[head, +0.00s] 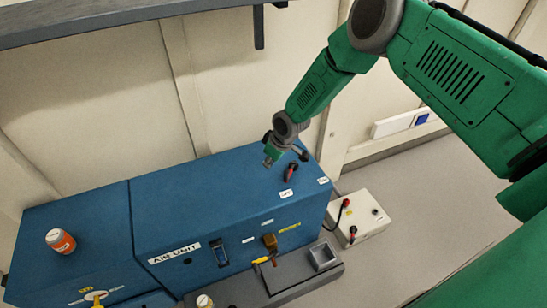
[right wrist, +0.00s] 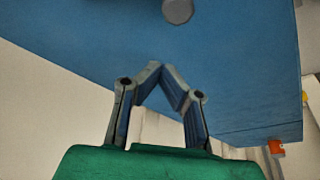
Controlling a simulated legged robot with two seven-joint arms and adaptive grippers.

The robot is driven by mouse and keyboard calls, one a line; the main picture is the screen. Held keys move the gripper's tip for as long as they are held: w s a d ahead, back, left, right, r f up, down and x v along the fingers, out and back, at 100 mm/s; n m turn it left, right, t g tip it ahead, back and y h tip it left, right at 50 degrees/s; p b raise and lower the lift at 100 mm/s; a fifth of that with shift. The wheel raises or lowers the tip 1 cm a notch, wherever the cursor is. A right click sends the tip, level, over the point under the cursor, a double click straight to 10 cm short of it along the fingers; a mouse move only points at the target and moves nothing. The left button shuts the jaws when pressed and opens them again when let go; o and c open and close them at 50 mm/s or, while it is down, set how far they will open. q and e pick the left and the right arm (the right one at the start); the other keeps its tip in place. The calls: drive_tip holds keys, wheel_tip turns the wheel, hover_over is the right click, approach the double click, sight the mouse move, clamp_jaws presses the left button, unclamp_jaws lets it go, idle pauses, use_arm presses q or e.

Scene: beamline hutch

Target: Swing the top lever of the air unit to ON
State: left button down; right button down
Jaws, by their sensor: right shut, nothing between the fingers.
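The blue air unit (head: 215,215) stands against the wall, with a white name label on its front. On its top, near the right end, is a small red and dark lever (head: 290,173). White labels lie on the top near it, one just in front (head: 286,193) and one at the right edge (head: 323,181); their words are too small to read surely. My right gripper (head: 268,161) is shut and empty, just left of and behind the lever. I cannot tell if they touch. The right wrist view shows its fingertips (right wrist: 161,70) together near the blue casing. My left gripper is not in view.
An orange-and-white jar (head: 60,241) stands on the blue cabinet to the left. A white box (head: 358,222) with a red-ended cable is to the right. A grey shelf (head: 120,22) overhangs at upper left. A dark grey tray (head: 240,292) lies in front.

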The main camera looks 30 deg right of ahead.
sight(288, 172)
drive_tip(key=s+d, duration=0.2)
drive_tip(key=shift+s+d, duration=0.25)
drive_tip(key=shift+s, duration=0.15)
drive_tip(key=shift+s+d+f, duration=0.15)
drive_tip(key=shift+s+d, duration=0.05)
drive_tip(key=shift+s, duration=0.1)
drive_tip(key=shift+a, duration=0.35)
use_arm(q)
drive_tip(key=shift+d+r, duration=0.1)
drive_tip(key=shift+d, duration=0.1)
use_arm(e)
drive_tip(key=shift+s+d, duration=0.1)
drive_tip(key=shift+d, duration=0.05)
